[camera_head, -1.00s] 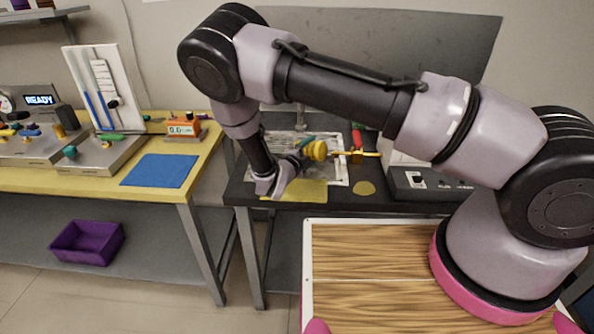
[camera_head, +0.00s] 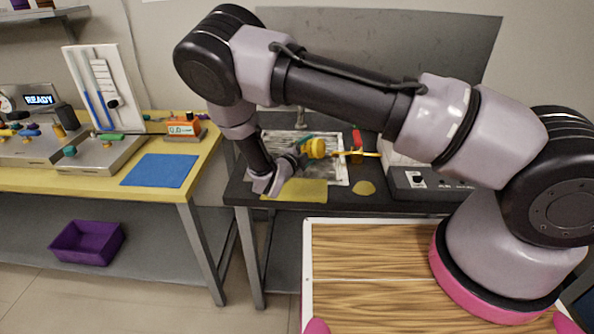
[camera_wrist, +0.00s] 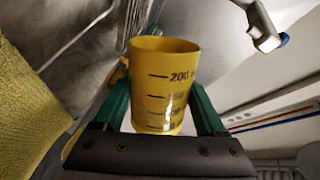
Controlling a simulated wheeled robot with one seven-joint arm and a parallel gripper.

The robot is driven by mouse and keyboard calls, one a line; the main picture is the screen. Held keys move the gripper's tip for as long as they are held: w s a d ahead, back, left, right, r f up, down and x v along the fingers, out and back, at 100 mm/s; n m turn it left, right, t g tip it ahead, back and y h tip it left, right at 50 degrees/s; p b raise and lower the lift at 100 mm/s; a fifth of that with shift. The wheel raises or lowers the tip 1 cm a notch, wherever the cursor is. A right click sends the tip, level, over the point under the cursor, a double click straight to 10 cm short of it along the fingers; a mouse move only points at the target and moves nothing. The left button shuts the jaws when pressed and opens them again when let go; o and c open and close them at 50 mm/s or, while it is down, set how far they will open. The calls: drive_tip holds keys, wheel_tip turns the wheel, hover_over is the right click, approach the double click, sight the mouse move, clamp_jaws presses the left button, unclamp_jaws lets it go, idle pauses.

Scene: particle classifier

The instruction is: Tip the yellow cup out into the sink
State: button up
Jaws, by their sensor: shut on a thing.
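The yellow cup (camera_head: 317,148) is held in my gripper (camera_head: 306,149) over the sink (camera_head: 346,176). In the wrist view the cup (camera_wrist: 163,92) has dark graduation marks, with 200 near its rim. The green fingers of my gripper (camera_wrist: 162,100) are shut on its two sides. In the head view the cup looks tipped on its side; its exact tilt and contents cannot be told. The sink's grey basin also shows in the wrist view (camera_wrist: 55,30). Part of the sink is hidden behind my arm and the cup.
A tap (camera_wrist: 262,35) stands close beyond the cup. A yellow cloth (camera_head: 305,190) lies along the sink's front. A red-handled thing (camera_head: 357,138) and a boxy device (camera_head: 425,181) are to the right. A yellow table (camera_head: 60,181) with instruments stands left.

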drive_tip(key=shift+w+a+r+n+h, duration=0.25)
drive_tip(key=shift+a+n, duration=0.15)
drive_tip(key=shift+n, duration=0.55)
drive_tip(key=shift+w+a+r+n+h, duration=0.15)
drive_tip(key=shift+a+r+n+h, duration=0.2)
drive_tip(key=shift+n, duration=0.6)
idle(1.5)
drive_tip(key=shift+f, duration=0.15)
idle(0.7)
